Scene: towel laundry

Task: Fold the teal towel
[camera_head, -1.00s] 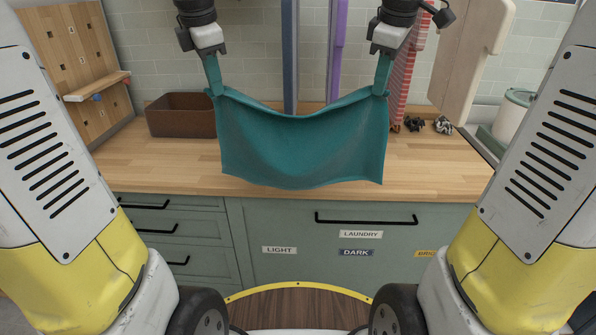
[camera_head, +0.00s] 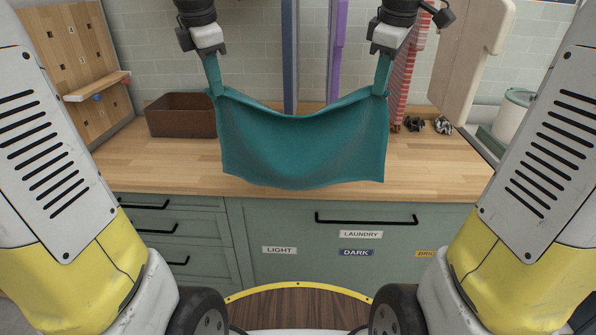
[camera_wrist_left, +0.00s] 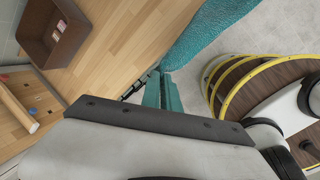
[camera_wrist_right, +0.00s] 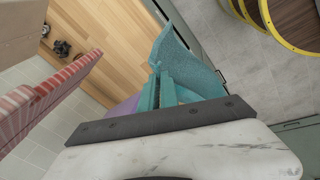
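The teal towel (camera_head: 300,150) hangs between my two grippers in the head view, above the front part of the wooden counter. Its top edge sags in the middle and its lower edge hangs near the counter's front edge. My left gripper (camera_head: 215,88) is shut on the towel's upper left corner; the towel also shows in the left wrist view (camera_wrist_left: 205,35). My right gripper (camera_head: 381,90) is shut on the upper right corner; the towel also shows in the right wrist view (camera_wrist_right: 190,68). Whether the lower edge touches the counter is hard to tell.
The wooden counter (camera_head: 160,165) is mostly clear. A brown box (camera_head: 180,118) stands at the back left. A red striped towel (camera_head: 402,85) hangs at the back right, with small dark crumpled items (camera_head: 443,125) beside it. A white bin (camera_head: 510,115) is far right.

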